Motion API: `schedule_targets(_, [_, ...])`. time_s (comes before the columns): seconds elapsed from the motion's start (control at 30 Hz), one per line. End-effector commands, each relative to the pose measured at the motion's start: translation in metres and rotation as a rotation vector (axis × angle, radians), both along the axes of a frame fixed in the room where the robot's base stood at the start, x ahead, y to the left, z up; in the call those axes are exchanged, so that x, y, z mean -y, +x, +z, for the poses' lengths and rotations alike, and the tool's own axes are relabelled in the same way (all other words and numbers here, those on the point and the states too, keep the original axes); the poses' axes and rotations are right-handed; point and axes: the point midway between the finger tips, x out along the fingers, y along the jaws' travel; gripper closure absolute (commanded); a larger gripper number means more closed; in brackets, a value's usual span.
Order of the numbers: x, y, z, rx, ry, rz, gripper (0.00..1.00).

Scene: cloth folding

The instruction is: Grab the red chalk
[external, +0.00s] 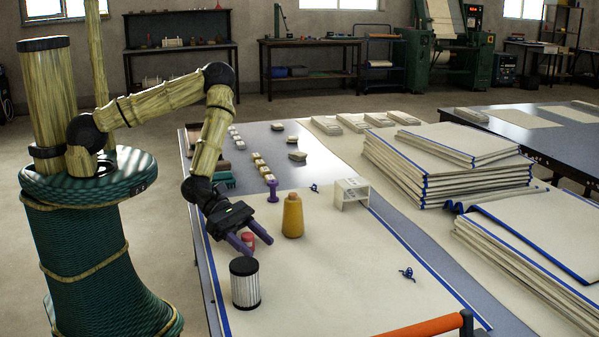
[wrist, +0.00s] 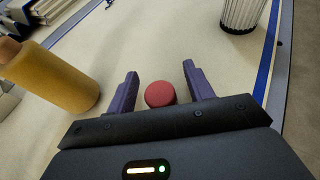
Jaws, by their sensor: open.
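The red chalk (external: 248,240) stands on the cream cloth (external: 345,285) on the table. In the wrist view the red chalk (wrist: 160,94) shows as a short round red piece between the two purple fingers. My gripper (external: 243,243) is open and low over the cloth, with a finger on each side of the chalk. The chalk's lower part is partly hidden by a finger in the external view.
A yellow bottle (external: 293,215) stands right of my gripper, and a black-topped ribbed canister (external: 245,283) stands in front of it. A purple spool-like object (external: 272,190) and a white box (external: 351,193) are farther back. An orange roller handle (external: 420,327) lies at the front.

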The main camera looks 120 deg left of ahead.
Motion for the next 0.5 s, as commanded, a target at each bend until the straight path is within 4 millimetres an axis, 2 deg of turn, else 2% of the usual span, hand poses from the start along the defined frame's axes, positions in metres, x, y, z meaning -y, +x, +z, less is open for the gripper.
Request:
schedule_targets(0.03, [0.0, -0.0001, 0.0001, 0.0, 0.0, 0.0, 0.54])
schedule_targets(0.2, [0.0, -0.0001, 0.0001, 0.0, 0.0, 0.0, 0.87])
schedule_targets(0.27, [0.0, -0.0001, 0.0001, 0.0, 0.0, 0.0, 0.96])
schedule_targets(0.5, [-0.0001, 0.0, 0.0009, 0.001, 0.0, 0.0, 0.96])
